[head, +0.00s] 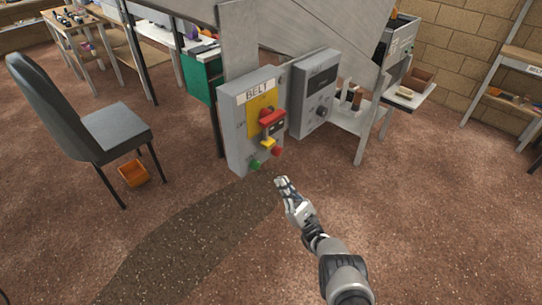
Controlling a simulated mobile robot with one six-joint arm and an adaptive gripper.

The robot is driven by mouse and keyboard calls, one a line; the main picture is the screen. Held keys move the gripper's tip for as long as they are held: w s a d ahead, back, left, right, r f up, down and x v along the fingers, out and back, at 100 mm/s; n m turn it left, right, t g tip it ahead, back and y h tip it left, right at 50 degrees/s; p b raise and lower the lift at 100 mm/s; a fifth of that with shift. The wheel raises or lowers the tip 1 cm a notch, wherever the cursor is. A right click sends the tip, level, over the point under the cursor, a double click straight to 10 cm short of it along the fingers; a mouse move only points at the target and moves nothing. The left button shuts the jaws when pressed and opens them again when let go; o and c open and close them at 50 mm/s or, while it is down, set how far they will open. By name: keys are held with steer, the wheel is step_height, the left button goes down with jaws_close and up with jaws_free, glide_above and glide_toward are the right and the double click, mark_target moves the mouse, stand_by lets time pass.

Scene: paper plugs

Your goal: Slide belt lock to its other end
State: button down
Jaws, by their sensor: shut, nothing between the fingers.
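The belt control box (237,133) is a light grey panel labelled BELT, mounted on the machine's leg near the middle of the head view. It has a yellow plate (257,105) with a red handle (271,117) on it. Below are a small dark part (277,127), a yellow piece (268,142), a green button (255,164) and a red button (276,152). I cannot tell which piece is the belt lock. My gripper (281,181) is shut and empty, in front of and below the box, apart from it.
A second grey box (315,95) with a dark display and knob is right of the belt box. A dark chair (85,115) and an orange bin (134,173) stand at left. A low shelf (352,118) is behind. The brown floor in front is clear.

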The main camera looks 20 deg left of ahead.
mark_target(268, 136)
steer(key=x, duration=0.7)
steer(key=shift+a+r, duration=0.25)
steer(key=shift+r, duration=0.05)
steer(key=shift+d+r, duration=0.1)
steer(key=shift+r, duration=1.8)
